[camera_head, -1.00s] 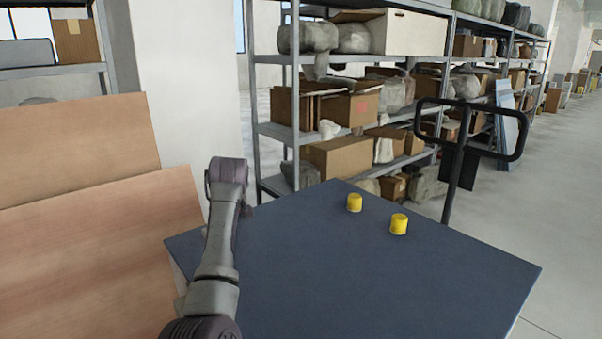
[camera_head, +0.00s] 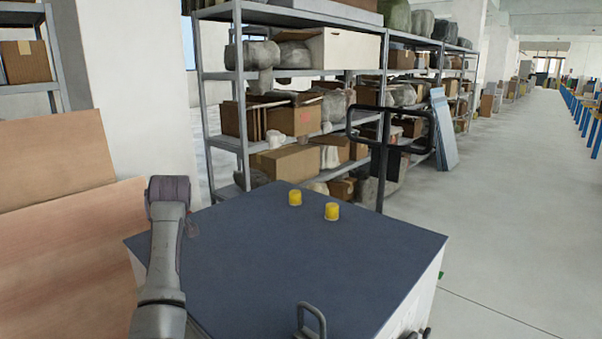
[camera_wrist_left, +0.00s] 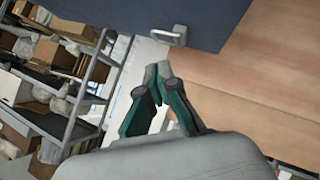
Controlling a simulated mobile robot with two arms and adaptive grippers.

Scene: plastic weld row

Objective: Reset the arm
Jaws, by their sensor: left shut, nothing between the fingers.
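My left arm (camera_head: 165,255) rises from the bottom left of the head view, beside the left edge of a dark blue-topped cabinet (camera_head: 270,262). My right arm and gripper are in neither view.
Two yellow caps (camera_head: 295,198) stand on the cabinet's far part. Wooden panels (camera_head: 70,220) lean at left. A loaded grey shelf rack (camera_head: 238,90) and a black handle frame (camera_head: 385,140) stand behind. Open floor (camera_head: 520,200) lies to the right.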

